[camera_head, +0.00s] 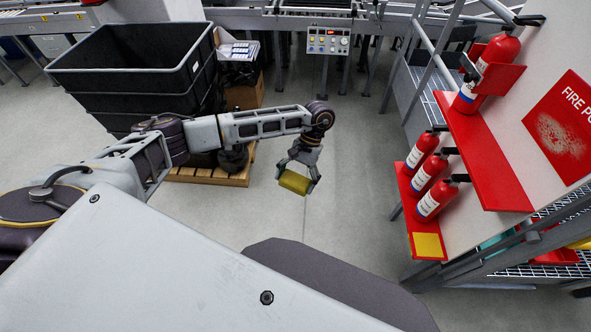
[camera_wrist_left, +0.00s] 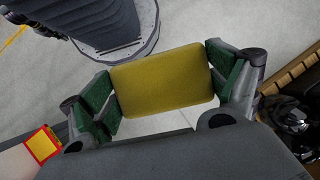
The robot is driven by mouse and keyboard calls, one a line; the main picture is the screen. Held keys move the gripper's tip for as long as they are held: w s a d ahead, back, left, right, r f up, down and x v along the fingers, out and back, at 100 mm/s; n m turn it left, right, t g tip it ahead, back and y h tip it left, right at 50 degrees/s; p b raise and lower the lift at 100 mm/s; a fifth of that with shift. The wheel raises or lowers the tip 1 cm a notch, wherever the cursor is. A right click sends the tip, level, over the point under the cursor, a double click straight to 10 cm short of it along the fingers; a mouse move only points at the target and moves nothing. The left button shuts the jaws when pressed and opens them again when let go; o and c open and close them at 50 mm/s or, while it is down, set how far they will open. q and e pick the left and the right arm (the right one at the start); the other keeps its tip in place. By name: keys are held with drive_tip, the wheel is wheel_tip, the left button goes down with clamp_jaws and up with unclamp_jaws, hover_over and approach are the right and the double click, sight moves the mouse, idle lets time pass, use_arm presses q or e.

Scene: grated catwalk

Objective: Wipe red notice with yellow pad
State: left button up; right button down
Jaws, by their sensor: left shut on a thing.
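My left gripper (camera_head: 297,182) is shut on the yellow pad (camera_head: 294,184) and holds it in the air over the open floor, left of the red stand. In the left wrist view the pad (camera_wrist_left: 165,78) sits between the two green-lined fingers of the gripper (camera_wrist_left: 165,85). The red notice (camera_head: 567,125) is on the pale panel at the far right, with white lettering partly cut off by the picture edge. A pale, speckled smudge (camera_head: 558,135) marks its lower left part. The pad is well apart from the notice. My right gripper is not in view.
Red fire extinguishers (camera_head: 436,199) stand on red shelves (camera_head: 485,150) in front of the panel. A yellow square (camera_head: 428,245) is on the lower shelf's front. A black bin (camera_head: 135,70) and a wooden pallet (camera_head: 205,176) are at left. Floor between is clear.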

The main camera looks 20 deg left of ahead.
use_arm(q)
drive_tip(key=s+d+f+g+y+b, duration=0.1)
drive_tip(key=s+d+f+g, duration=0.15)
drive_tip(key=s+d, duration=0.55)
drive_tip(key=s+d+f+g+y+b, duration=0.1)
drive_tip(key=s+d+f+y, duration=0.2)
drive_tip(key=d, duration=0.8)
drive_tip(key=s+d+r+n+g+h+b, duration=0.1)
drive_tip(key=d+r+n+g+h, duration=0.35)
drive_tip(key=d, duration=0.95)
drive_tip(key=w+d+r+n+t+h, duration=0.3)
drive_tip(key=w+r+n+t+h, duration=0.2)
drive_tip(key=w+r+n+h, duration=0.3)
drive_tip(key=w+d+r+n+t+h, duration=0.3)
drive_tip(key=w+r+n+t+h, duration=0.25)
drive_tip(key=r+n+h, duration=0.4)
drive_tip(key=w+a+r+n+t, duration=0.6)
drive_tip(key=w+r+n+t, duration=0.5)
drive_tip(key=t, duration=0.4)
drive_tip(key=shift+w+r+n+y, duration=0.25)
drive_tip(key=shift+w+n+y, duration=0.05)
drive_tip(key=shift+w+n, duration=0.4)
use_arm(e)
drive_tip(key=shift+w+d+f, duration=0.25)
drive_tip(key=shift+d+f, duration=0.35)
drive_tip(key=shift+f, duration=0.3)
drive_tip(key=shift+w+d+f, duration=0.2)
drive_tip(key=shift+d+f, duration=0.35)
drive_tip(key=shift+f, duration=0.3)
